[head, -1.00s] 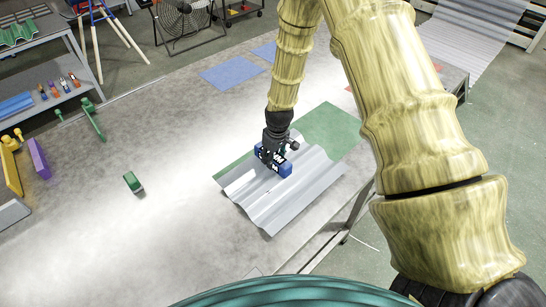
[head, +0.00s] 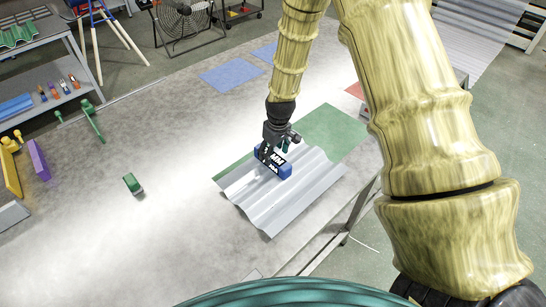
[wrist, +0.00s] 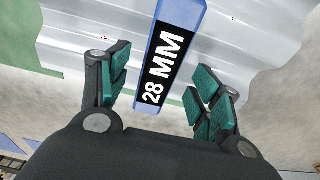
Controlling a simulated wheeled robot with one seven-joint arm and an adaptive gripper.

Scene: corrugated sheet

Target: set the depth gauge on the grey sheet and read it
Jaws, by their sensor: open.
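The grey corrugated sheet (head: 282,195) lies on the table, partly over a flat green sheet (head: 328,130). The blue depth gauge (head: 283,170) rests on the grey sheet's ridges near its far side. My gripper (head: 273,150) is just above the gauge in the head view. In the wrist view my gripper (wrist: 160,90) is open, its green-padded fingers apart on either side of the gauge with visible gaps. The gauge's underside is hidden.
A small green block (head: 132,183) stands on the open table to the left. Blue flat sheets (head: 230,73) lie at the back. A purple bar (head: 39,159), a yellow tool (head: 11,172) and a green tool (head: 93,120) lie far left.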

